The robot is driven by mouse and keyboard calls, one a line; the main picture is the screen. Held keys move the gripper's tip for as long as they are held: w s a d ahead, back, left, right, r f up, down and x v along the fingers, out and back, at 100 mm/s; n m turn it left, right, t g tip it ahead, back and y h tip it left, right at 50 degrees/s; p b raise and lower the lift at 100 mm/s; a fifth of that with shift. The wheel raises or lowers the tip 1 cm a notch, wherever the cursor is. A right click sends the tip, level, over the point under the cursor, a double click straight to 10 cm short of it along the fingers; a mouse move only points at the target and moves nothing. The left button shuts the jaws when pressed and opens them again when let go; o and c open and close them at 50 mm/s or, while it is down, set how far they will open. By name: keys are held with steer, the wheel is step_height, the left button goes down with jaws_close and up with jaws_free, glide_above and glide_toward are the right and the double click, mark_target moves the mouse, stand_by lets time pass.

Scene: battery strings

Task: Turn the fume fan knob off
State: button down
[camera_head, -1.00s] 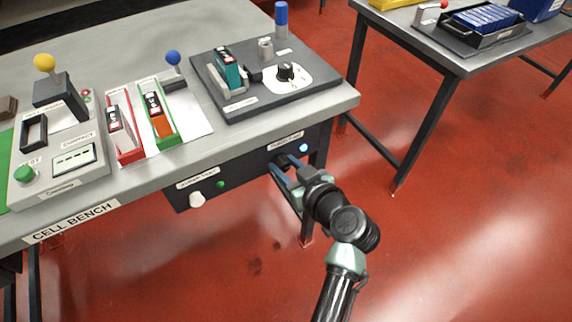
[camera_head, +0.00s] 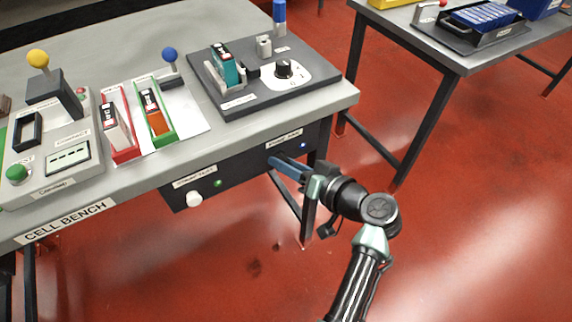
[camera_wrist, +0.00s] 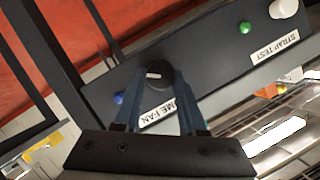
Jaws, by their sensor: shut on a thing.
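The fume fan knob (camera_wrist: 158,75) is a round black knob with a white mark, on the dark panel under the bench's front edge. In the wrist view my gripper (camera_wrist: 160,80) has one blue finger on each side of it, shut on it. The blue light (camera_wrist: 118,98) beside the knob is lit, and the FUME FAN label (camera_wrist: 166,108) is partly covered by a finger. In the head view my gripper (camera_head: 274,166) reaches the panel's right end and hides the knob; the blue light (camera_head: 303,146) shows just to its right.
A white STRAP TEST knob (camera_head: 194,199) and a green light (camera_head: 217,183) are on the panel's left part. The cell bench top (camera_head: 155,176) above holds test devices, trays and a black dial (camera_head: 284,68). Open red floor lies around my arm.

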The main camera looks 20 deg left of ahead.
steer(key=shift+w+d+f+m+g+y+b, duration=0.2)
steer(key=shift+m+y+b, duration=0.45)
steer(key=shift+m, duration=0.8)
steer(key=shift+s+a+f+m+g+y+b, duration=0.15)
steer(key=shift+m+g+y+b, duration=0.15)
steer(key=shift+m+y, duration=0.85)
steer(key=shift+w+d+f+m+g+y+b, duration=0.15)
steer(key=shift+m+y+b, duration=0.35)
steer(key=shift+m, duration=1.3)
steer(key=shift+r, duration=0.1)
steer(key=shift+c, duration=2.4)
jaws_free()
steer(key=shift+a, duration=0.1)
steer(key=v, duration=1.3)
